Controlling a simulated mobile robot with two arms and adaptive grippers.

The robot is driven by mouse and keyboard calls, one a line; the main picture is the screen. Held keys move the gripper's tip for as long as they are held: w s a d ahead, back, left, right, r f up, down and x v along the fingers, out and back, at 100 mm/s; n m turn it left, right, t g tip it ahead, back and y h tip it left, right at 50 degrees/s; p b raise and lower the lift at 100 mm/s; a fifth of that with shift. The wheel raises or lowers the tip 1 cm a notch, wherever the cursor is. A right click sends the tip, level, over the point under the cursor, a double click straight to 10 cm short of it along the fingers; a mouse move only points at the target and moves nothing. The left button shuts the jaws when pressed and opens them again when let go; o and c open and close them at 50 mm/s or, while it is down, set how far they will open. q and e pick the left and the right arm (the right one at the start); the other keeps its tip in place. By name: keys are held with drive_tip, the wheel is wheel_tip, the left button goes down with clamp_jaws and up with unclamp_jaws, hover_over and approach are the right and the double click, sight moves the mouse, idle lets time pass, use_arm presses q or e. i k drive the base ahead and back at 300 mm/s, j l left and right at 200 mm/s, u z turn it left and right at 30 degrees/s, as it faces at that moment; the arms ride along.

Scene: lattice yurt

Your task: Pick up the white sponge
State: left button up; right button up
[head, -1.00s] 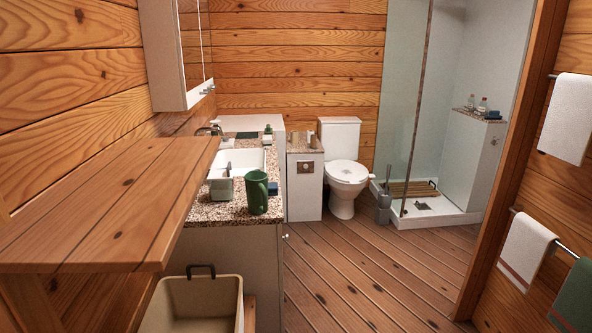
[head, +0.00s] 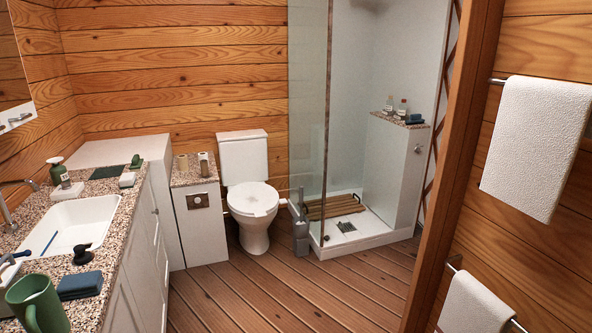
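Two small white items lie on the speckled counter (head: 118,222) at the left, and either could be the white sponge. One is a white block (head: 127,180) near the counter's far right edge. The other is a white piece (head: 67,191) behind the sink, beside a green soap bottle (head: 57,170). They are too small to tell which is a sponge. Neither of my grippers is in view.
A white sink (head: 72,230), green mug (head: 38,304), dark blue folded cloth or sponge (head: 80,285) and black stopper-like item (head: 82,254) are on the counter. A toilet (head: 252,200) and shower stand behind. Wooden floor (head: 270,288) is clear.

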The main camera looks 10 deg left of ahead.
sight(128, 180)
drive_tip(key=i+u, duration=0.2)
drive_tip(key=i, duration=0.3)
drive_tip(key=i+u, duration=0.2)
drive_tip(key=i, duration=0.3)
drive_tip(key=i+l+u, duration=0.25)
drive_tip(key=i, duration=0.25)
drive_tip(key=i+l+u, duration=0.2)
drive_tip(key=i, duration=0.3)
drive_tip(key=j, duration=0.1)
